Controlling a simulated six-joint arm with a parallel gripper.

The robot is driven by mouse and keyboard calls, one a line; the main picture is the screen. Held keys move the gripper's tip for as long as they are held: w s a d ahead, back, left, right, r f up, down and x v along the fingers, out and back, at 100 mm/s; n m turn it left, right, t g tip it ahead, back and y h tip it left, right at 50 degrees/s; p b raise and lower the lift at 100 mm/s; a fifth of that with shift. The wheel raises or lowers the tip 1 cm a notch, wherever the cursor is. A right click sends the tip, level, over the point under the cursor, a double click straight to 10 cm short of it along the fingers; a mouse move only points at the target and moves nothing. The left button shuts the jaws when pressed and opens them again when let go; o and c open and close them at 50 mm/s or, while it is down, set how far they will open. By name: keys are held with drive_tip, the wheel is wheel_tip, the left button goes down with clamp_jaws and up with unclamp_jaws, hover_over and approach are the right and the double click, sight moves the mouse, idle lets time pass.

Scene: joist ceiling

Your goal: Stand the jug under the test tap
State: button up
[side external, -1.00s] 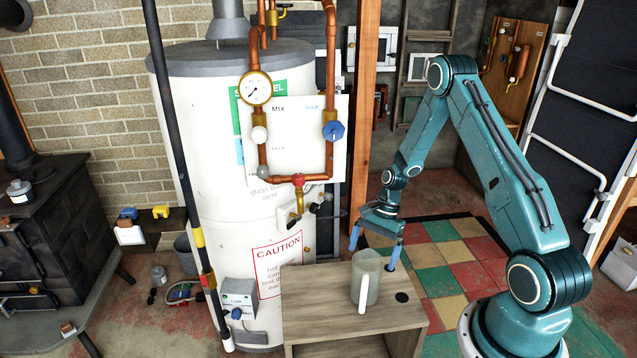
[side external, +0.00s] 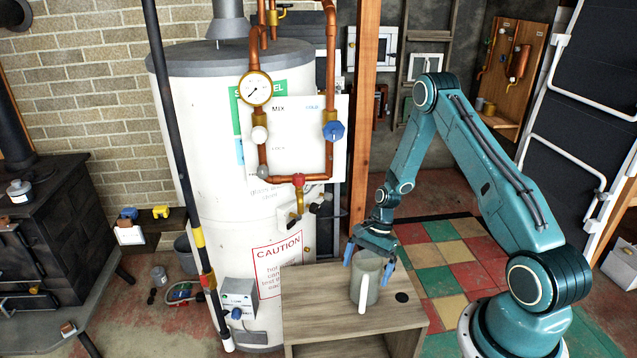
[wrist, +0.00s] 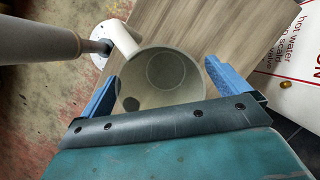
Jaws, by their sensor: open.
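The jug (side external: 367,284) is grey-green with a pale handle and stands upright on the wooden stand (side external: 310,302). In the wrist view I look down into the open jug (wrist: 165,72), its handle (wrist: 124,38) at the upper left. My gripper (side external: 368,264) is open, with its blue fingers on either side of the jug's upper part. In the wrist view the fingers (wrist: 165,90) flank the rim; whether they touch it I cannot tell. The test tap (side external: 299,197), brass with a red handle, hangs from the copper pipework, left of and higher than the jug.
The white water heater (side external: 215,180) stands behind and left of the stand. A black round spot (side external: 401,297) lies on the stand's right side. The stand's left top is bare. A wooden post (side external: 364,120) rises behind my gripper.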

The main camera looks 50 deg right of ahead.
drive_tip(key=c, duration=1.5)
drive_tip(key=shift+r, duration=0.15)
wheel_tip(320, 180, up, 20)
drive_tip(key=shift+f, duration=0.2)
idle(0.4)
